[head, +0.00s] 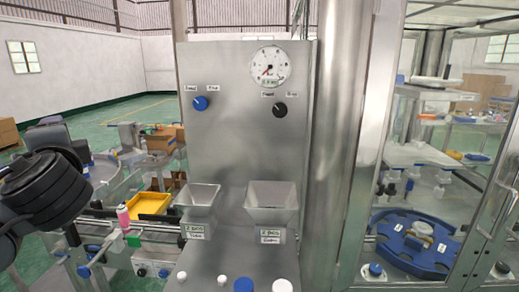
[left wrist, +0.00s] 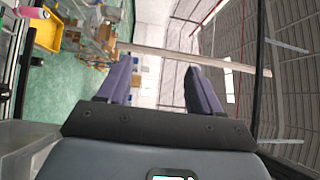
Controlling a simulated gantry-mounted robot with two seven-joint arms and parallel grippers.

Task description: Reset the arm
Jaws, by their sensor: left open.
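My left arm (head: 42,190), dark and ribbed, is raised at the left edge of the head view, in front of the conveyor area. In the left wrist view my left gripper (left wrist: 157,80) has its two dark purple fingers spread apart with nothing between them. The fingers point toward the far wall and roof of the hall, away from the bench. I cannot clearly make out its fingertips in the head view. My right arm and gripper are not in view.
A steel panel (head: 238,140) with a gauge, knobs and two hoppers stands in the middle. A pink can (head: 123,214) stands on the conveyor by a yellow tray (head: 151,203). A glass cabinet with a blue fixture (head: 402,249) is at right.

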